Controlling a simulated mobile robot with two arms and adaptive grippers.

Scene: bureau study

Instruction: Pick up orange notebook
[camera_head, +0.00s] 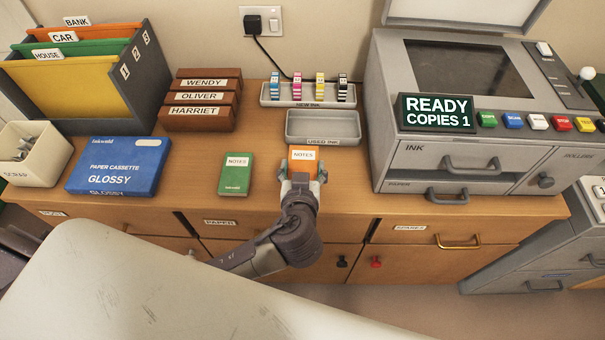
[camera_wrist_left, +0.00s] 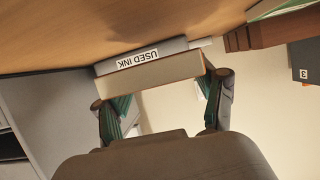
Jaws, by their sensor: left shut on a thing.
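The orange notebook (camera_head: 302,163) has a white NOTES label and is at the front middle of the wooden cabinet top, in front of the USED INK tray. My left gripper (camera_head: 303,175) is shut on it, with one finger at each side. In the left wrist view, the notebook (camera_wrist_left: 155,85) shows edge-on as a pale slab between the two fingers of the gripper (camera_wrist_left: 160,92). I cannot tell whether it touches the cabinet top or is just above it. My right gripper is not in view.
A green notebook (camera_head: 236,174) lies to the left, beside a blue paper cassette box (camera_head: 118,165). The grey USED INK tray (camera_head: 322,140) and the ink tray (camera_head: 309,103) are behind. A grey copier (camera_head: 445,160) stands to the right. Wooden name blocks (camera_head: 200,118) stand back left.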

